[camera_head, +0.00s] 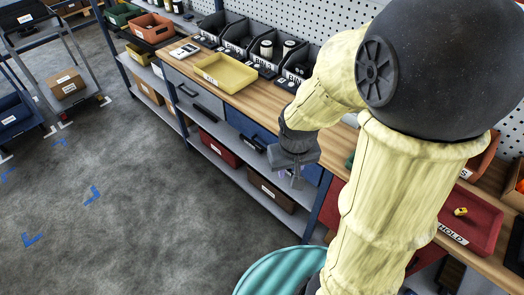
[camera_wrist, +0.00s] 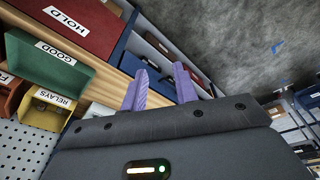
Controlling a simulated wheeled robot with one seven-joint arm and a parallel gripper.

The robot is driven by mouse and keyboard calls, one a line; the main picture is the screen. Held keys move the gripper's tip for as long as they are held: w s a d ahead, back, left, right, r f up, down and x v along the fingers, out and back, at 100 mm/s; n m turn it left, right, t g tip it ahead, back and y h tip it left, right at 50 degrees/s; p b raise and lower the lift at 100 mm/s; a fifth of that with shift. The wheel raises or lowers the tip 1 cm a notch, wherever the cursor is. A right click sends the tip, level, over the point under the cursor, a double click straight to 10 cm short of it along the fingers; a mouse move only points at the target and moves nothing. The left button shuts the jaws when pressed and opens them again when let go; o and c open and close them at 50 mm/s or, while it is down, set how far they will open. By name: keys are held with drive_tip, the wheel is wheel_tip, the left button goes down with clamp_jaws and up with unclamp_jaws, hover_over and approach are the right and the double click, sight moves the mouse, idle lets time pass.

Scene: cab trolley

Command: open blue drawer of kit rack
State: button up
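The blue drawer (camera_head: 250,126) sits under the wooden worktop of the bench rack in the head view, right of a grey drawer (camera_head: 193,96). It looks shut, and a dark handle (camera_head: 252,143) shows low on its front. My arm and gripper hide its right part. My gripper (camera_head: 296,180) hangs in front of the bench, to the right of that handle and pointing down. In the wrist view my gripper's two purple fingers (camera_wrist: 160,86) stand apart with nothing clearly held between them. Contact between the fingers and the drawer cannot be told.
A yellow tray (camera_head: 225,73) and several black bins (camera_head: 240,38) stand on the worktop. A red box (camera_head: 219,149) and a brown box (camera_head: 272,190) lie on lower shelves. A red HOLD tray (camera_head: 474,218) is at right. The floor (camera_head: 130,190) before the bench is clear.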

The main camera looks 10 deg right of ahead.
sight(261, 147)
drive_tip(key=w+a+f+n+h+b, duration=0.15)
drive_tip(key=w+f+h+b, duration=0.25)
drive_tip(key=w+f+b, duration=0.7)
drive_tip(key=w+f+n+h+b, duration=0.25)
drive_tip(key=w+f+b, duration=0.45)
drive_tip(key=f, duration=0.7)
drive_tip(key=w+a+f+n+t+h+b, duration=0.2)
drive_tip(key=w+a+f+t+h+b, duration=0.4)
drive_tip(key=w+a+b, duration=0.4)
drive_tip(key=a+f+t+b, duration=0.1)
drive_tip(key=a+b, duration=0.1)
drive_tip(key=b, duration=0.1)
drive_tip(key=shift+w+a+f+n, duration=0.15)
drive_tip(key=shift+a+f+n, duration=0.05)
drive_tip(key=shift+a+n, duration=0.1)
drive_tip(key=shift+d, duration=0.1)
drive_tip(key=b+x, duration=0.1)
drive_tip(key=x, duration=1.6)
drive_tip(key=shift+w+d+f, duration=0.1)
drive_tip(key=shift+w, duration=0.1)
